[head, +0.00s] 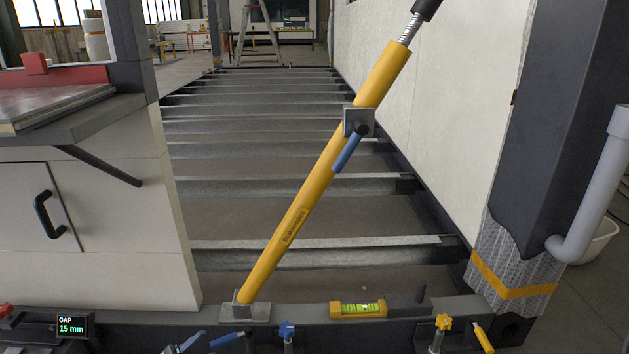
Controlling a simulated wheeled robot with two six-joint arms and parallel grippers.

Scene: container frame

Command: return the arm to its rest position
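Neither of my grippers and no part of my arms can be made out in the head view. A yellow diagonal prop (325,175) stands in the middle, its foot on a small plate (245,311) on the dark front beam (300,333). It leans up to the right, and its threaded top end leaves the picture. A blue lever (347,152) sticks out at a bracket (359,122) partway up the prop.
A yellow spirit level (358,309) lies on the front beam. A gap display (72,326) reads 15 mm. Blue-topped (287,330) and yellow-topped (443,322) fittings stand along the bottom edge. A white cabinet (90,230) is left, a dark post (550,130) right. Open floor joists (290,185) lie behind.

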